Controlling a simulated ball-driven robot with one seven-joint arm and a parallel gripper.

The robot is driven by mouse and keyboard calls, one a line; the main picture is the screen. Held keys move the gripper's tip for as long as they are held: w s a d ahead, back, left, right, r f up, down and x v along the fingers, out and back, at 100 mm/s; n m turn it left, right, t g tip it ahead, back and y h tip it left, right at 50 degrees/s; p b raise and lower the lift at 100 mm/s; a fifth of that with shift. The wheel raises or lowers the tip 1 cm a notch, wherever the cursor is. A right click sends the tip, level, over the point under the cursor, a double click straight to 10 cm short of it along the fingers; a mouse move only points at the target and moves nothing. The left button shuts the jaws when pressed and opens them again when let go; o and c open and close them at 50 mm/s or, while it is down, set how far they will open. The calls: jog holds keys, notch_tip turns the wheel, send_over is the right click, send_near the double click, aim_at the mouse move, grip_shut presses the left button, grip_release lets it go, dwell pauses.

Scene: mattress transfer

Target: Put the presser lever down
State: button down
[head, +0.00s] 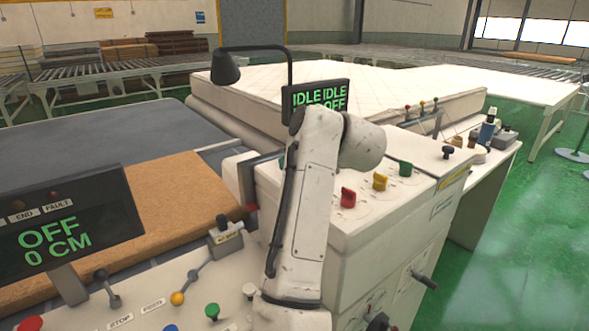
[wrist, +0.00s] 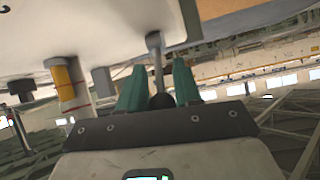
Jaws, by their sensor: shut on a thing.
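In the wrist view, the two teal fingers of my gripper (wrist: 158,88) stand on either side of a black ball knob at the end of a grey lever rod (wrist: 155,58). The gripper is shut on this lever, which I take to be the presser lever. The rod runs from the knob to a pale machine surface at the top of the picture. In the head view my own arm covers the middle of the picture, and neither my gripper nor the held lever can be made out there.
A white console (head: 345,222) carries red, yellow and green knobs. A display (head: 315,97) above it reads IDLE and OFF. A nearer display (head: 68,222) reads OFF, 0 CM. A pale mattress (head: 290,92) lies behind.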

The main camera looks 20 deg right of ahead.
jog(key=shift+s+f, duration=0.1)
jog(key=shift+f, duration=0.05)
dwell(0.3)
jog(key=c, duration=0.9)
grip_release()
jog(key=shift+o, duration=0.2)
jog(key=shift+s, duration=0.1)
jog(key=b+v, duration=0.1)
jog(key=v, duration=0.9)
jog(key=shift+s, duration=0.35)
